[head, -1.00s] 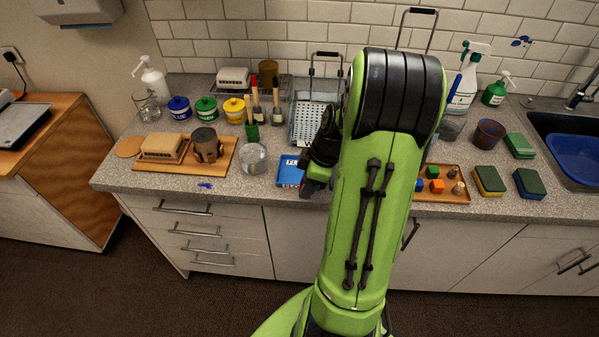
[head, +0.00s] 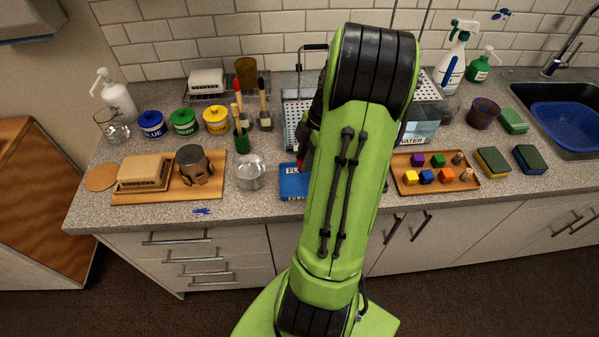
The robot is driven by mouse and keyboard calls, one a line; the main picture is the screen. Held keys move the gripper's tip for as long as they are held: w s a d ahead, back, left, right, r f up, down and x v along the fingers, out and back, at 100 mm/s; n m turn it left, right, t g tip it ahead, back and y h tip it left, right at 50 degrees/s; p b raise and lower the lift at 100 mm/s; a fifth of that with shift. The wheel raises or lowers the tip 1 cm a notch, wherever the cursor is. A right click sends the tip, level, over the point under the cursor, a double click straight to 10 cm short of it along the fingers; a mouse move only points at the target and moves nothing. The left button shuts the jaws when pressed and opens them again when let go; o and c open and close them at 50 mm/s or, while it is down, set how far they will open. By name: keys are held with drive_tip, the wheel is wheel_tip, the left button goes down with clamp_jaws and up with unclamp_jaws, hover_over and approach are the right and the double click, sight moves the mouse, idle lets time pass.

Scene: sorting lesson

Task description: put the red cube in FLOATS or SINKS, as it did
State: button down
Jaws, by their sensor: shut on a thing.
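My gripper (head: 303,158) is mostly hidden behind my own green arm. A small patch of red, the red cube (head: 300,164), shows at its tip, so the gripper appears shut on it. It is over or near the back of a blue tray (head: 291,185) whose lettering begins "FL", the FLOATS tray. The arm covers that tray's right part, and I cannot tell how high the cube is above it. No SINKS tray shows; the arm hides the counter to the right. A clear tank marked WATER (head: 419,133) stands behind the arm.
A wooden tray (head: 437,188) with several coloured cubes and wooden pieces lies right of the arm, with sponges (head: 492,162) beyond it. A glass bowl (head: 250,170) stands left of the blue tray.

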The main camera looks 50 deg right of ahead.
wheel_tip(320, 180, down, 6)
drive_tip(key=shift+r+b, duration=0.25)
drive_tip(key=shift+b, duration=0.1)
drive_tip(key=shift+f, duration=0.2)
drive_tip(key=c, duration=0.8)
unclamp_jaws()
drive_tip(key=shift+r, duration=0.1)
